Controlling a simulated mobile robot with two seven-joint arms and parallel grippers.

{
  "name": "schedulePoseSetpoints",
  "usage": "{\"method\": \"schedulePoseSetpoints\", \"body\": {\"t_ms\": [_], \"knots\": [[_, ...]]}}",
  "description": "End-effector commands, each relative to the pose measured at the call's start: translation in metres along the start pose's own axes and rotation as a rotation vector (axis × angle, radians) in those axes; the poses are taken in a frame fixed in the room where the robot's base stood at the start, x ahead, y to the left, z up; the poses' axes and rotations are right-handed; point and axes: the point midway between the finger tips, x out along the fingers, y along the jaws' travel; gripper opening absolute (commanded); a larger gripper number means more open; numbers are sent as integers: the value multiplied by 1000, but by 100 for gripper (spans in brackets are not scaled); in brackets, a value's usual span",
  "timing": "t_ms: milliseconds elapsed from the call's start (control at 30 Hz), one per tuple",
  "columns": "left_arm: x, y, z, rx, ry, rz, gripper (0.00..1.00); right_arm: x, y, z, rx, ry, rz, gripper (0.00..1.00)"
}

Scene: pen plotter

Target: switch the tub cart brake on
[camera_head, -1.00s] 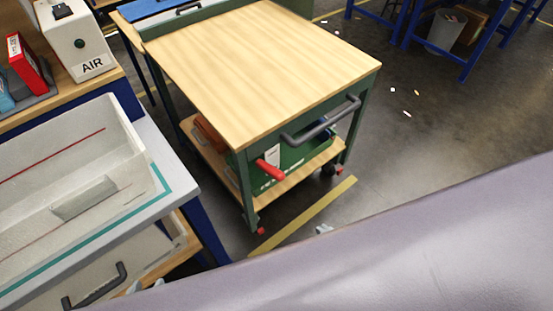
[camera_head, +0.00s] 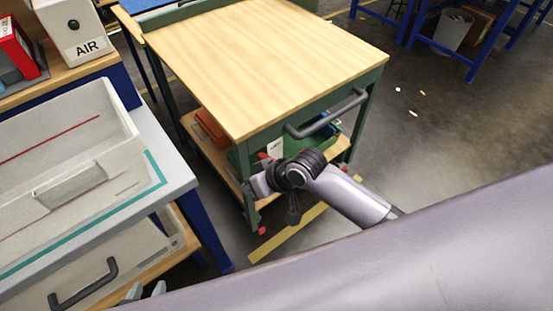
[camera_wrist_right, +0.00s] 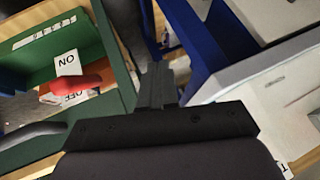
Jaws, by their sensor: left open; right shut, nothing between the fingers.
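The tub cart (camera_head: 350,85) has a wooden top, a green frame and a grey handle. Its red brake lever (camera_head: 262,156) is mostly hidden behind my right wrist in the head view. In the right wrist view the lever (camera_wrist_right: 90,81) shows at the left, between the upside-down ON label (camera_wrist_right: 68,62) and the partly covered OFF label (camera_wrist_right: 77,98). My right gripper (camera_head: 250,190), at the cart's front, is shut and empty; its fingers (camera_wrist_right: 158,85) are apart from the lever. My left gripper (camera_head: 145,291) is open and empty at the bottom edge, mostly hidden by my arm.
A grey-topped bench (camera_head: 170,190) with a pale tub (camera_head: 125,120) stands at the left. A drawer with a dark handle (camera_head: 85,285) is below it. A white AIR box (camera_head: 75,30) is behind. Open floor (camera_head: 440,130) lies right of the cart.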

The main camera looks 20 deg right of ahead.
Motion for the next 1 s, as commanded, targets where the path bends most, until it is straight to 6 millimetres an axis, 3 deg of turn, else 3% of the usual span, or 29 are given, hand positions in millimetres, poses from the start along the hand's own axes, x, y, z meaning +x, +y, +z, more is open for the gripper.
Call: {"method": "schedulePoseSetpoints", "body": {"t_ms": [133,267,600,800,1000], "knots": [[10,1,11,-1,1,3,43,3,9,-30,-40,-116,18,0],[16,2,18,-2,4,5,43,-7,21,-52,-59,-225,63,0],[30,2,35,-2,3,7,43,-66,62,-106,-40,-450,255,0],[32,2,38,-3,2,7,43,-91,73,-120,-16,-502,316,0],[32,2,38,-3,2,8,43,-96,74,-122,-12,-512,325,0]]}}
